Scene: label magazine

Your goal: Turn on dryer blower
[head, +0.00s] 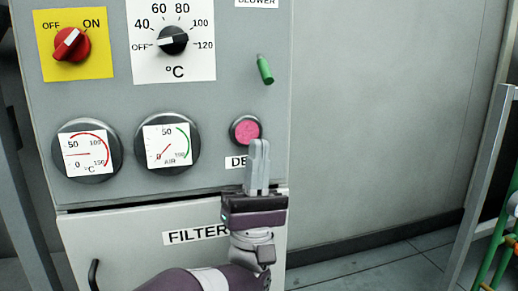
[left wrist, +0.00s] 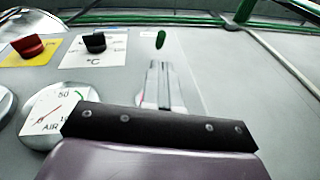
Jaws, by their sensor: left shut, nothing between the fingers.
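The green blower switch lever (head: 265,70) sticks out of the grey panel, below the partly cut-off BLOWER label (head: 258,3). It hangs slightly tilted, its lower end toward the right. My left gripper (head: 259,146) is shut and empty, fingers pointing up, below the lever and apart from it in the picture. It overlaps the lower right of the pink button (head: 247,130) and part of the label starting "DE". In the left wrist view the green lever (left wrist: 160,40) shows just beyond the shut fingertips (left wrist: 158,66). My right gripper is not in view.
A red OFF/ON knob (head: 71,44) and a black temperature knob (head: 173,40) sit at the upper left. Two round gauges (head: 87,150) (head: 168,144) are below them. A FILTER door (head: 130,240) is underneath. The grey wall right of the panel is bare.

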